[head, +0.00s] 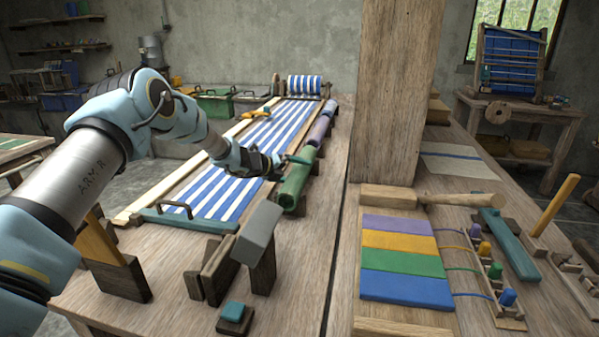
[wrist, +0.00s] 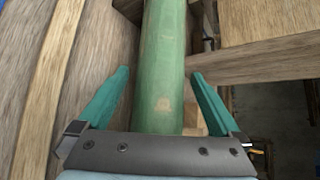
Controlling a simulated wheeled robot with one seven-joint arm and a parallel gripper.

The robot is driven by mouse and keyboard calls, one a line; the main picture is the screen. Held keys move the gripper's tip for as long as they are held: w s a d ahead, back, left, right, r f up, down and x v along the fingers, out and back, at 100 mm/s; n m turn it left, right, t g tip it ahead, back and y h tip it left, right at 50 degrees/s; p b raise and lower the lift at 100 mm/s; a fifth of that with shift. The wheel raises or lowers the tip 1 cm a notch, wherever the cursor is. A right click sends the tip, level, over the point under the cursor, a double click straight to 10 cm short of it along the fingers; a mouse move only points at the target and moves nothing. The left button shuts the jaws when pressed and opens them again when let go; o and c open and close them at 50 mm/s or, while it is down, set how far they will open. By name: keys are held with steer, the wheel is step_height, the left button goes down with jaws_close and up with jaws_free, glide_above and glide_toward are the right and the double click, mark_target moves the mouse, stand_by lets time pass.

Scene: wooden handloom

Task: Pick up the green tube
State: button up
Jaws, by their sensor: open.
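The green tube (head: 295,184) lies lengthwise on the right side of the loom table, beside the striped blue and white cloth, in the head view. Its near end shows a hollow opening. In the wrist view the green tube (wrist: 162,65) runs up the middle, between the two teal fingers of my gripper (wrist: 160,98). The fingers are apart, one on each side of the tube, with gaps to it. In the head view my gripper (head: 286,162) is over the tube's far part. The tube's lower end in the wrist view is hidden behind the gripper body.
A purple roll (head: 319,130) lies just beyond the green tube. The striped cloth (head: 245,160) is to its left. A thick wooden post (head: 395,90) stands to the right. A grey-topped block (head: 259,240) stands nearer. A mallet (head: 425,198) and colored pads lie on the right table.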

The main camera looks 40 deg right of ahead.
mark_target(295, 166)
steer(key=shift+c, duration=0.2)
steer(key=c, duration=1.5)
jaws_close()
steer(key=shift+r, duration=0.2)
steer(key=shift+r+b, duration=0.45)
steer(key=shift+r, duration=0.1)
step_height(295, 166, up, 2)
steer(key=shift+a+r+b, duration=0.1)
steer(key=shift+b, duration=0.45)
steer(key=w+a+b, duration=0.1)
steer(key=a+b, duration=0.4)
steer(key=a, duration=1.2)
steer(key=shift+w+a, duration=0.35)
